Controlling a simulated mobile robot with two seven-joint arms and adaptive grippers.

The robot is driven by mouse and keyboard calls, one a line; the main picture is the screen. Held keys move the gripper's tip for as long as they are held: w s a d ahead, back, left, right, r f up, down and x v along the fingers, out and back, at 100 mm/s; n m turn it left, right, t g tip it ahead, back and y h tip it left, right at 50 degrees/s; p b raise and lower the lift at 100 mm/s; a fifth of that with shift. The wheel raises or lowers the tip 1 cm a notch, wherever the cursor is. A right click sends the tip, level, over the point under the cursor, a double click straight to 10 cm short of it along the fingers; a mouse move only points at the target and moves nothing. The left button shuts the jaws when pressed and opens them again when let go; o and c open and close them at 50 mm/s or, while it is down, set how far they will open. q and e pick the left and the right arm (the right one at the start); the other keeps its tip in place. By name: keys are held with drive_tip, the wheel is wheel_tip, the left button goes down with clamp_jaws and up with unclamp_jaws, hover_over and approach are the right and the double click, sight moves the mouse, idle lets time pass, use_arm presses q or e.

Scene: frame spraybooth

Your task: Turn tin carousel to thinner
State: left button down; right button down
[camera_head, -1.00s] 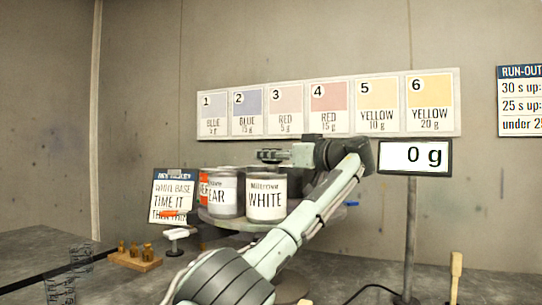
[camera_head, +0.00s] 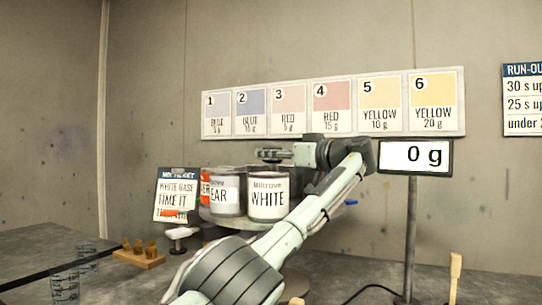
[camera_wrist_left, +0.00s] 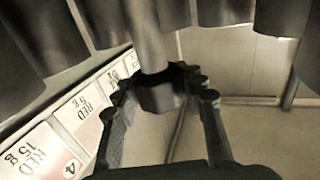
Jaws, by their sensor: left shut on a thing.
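The tin carousel (camera_head: 222,222) is a round grey turntable on the bench, carrying several tins. A tin marked WHITE (camera_head: 268,200) faces the front right. A tin whose label shows only "EAR" (camera_head: 225,195) stands left of it. A red-labelled tin (camera_head: 204,190) ending in "ER" is partly hidden behind that one. My left gripper (camera_head: 270,155) is level above the tins. It is shut on an upright post (camera_wrist_left: 153,45) with a faceted lower end, seen between its fingers in the wrist view. My forearm hides the carousel's right side. My right gripper is out of view.
A mix ticket (camera_head: 174,195) stands left of the carousel. A wooden block with small bottles (camera_head: 138,252) and a clear measuring cup (camera_head: 64,285) are at the left. A scale display (camera_head: 415,157) stands on a pole at the right. Numbered colour cards (camera_head: 333,105) line the wall.

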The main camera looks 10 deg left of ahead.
use_arm(q)
drive_tip(key=shift+d+f, duration=0.15)
idle(0.5)
drive_tip(key=c, duration=1.3)
unclamp_jaws()
drive_tip(key=o, duration=0.4)
drive_tip(key=shift+s+d, duration=0.15)
drive_tip(key=shift+v, duration=5.85)
drive_tip(key=shift+s, duration=0.1)
